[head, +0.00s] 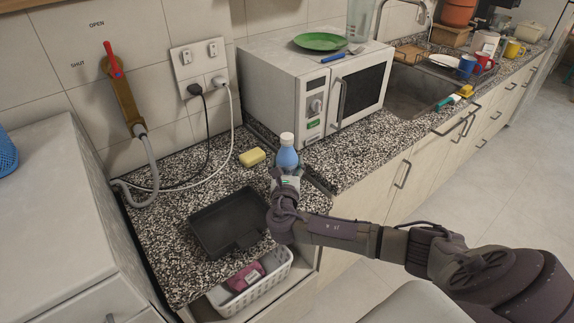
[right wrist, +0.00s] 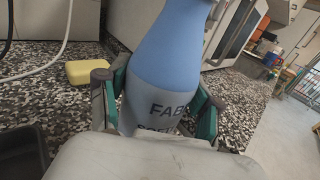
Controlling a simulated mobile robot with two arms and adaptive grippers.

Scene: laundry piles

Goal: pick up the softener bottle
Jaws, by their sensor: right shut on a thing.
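The softener bottle (head: 287,153) is blue with a white cap and stands upright, or nearly so, over the speckled counter in front of the microwave. In the right wrist view the bottle (right wrist: 165,75) fills the middle, with part of its lettering showing "FAB". My right gripper (head: 287,178) is shut on the bottle, with a green-padded finger on each side of it in the right wrist view (right wrist: 160,105). The bottle's base is hidden by the gripper, so I cannot tell if it touches the counter. My left gripper is not in view.
A yellow sponge (head: 252,157) lies left of the bottle. A black tray (head: 226,222) sits on the counter nearer to me. A white basket (head: 262,290) with a pink item is below the counter edge. The microwave (head: 262,97) stands behind, with a sink (head: 418,92) beyond.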

